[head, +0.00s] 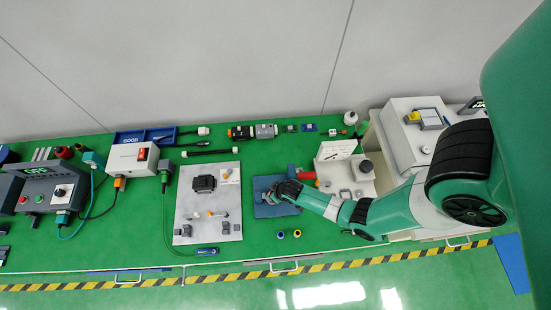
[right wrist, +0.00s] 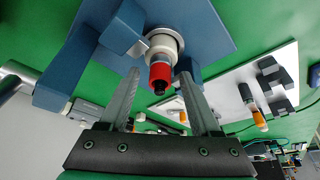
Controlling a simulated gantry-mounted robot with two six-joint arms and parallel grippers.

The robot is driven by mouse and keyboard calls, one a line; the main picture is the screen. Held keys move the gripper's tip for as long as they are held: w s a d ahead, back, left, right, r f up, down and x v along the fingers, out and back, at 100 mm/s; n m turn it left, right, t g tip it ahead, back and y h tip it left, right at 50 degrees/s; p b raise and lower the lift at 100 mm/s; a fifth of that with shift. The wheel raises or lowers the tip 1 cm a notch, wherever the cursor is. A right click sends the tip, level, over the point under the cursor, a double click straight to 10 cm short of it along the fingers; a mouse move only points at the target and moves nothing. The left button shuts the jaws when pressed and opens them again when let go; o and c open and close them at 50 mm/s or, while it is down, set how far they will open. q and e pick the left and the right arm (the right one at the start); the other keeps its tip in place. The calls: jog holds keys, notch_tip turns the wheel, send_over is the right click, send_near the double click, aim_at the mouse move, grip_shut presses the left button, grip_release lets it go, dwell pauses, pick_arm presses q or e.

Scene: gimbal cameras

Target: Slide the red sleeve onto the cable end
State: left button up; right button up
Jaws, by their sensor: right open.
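In the right wrist view a red sleeve (right wrist: 160,74) sits around a part with a black tip (right wrist: 159,88). Behind it is a white collar (right wrist: 163,43), held at a blue fixture (right wrist: 205,25). I cannot tell how far the sleeve covers the cable end. My right gripper (right wrist: 160,80) is open, its two fingers on either side of the red sleeve with gaps showing. In the head view my right gripper (head: 272,193) is over the blue plate (head: 262,210) and hides most of the fixture. My left gripper is not in view.
A grey board (head: 190,225) with small parts lies left of the blue plate. A red piece (head: 306,175) is beside my right wrist. A white box (head: 133,160) with cables stands left.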

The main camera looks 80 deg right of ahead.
jog(key=p+v, duration=0.6)
jog(key=v, duration=0.5)
jog(key=shift+r, duration=0.1)
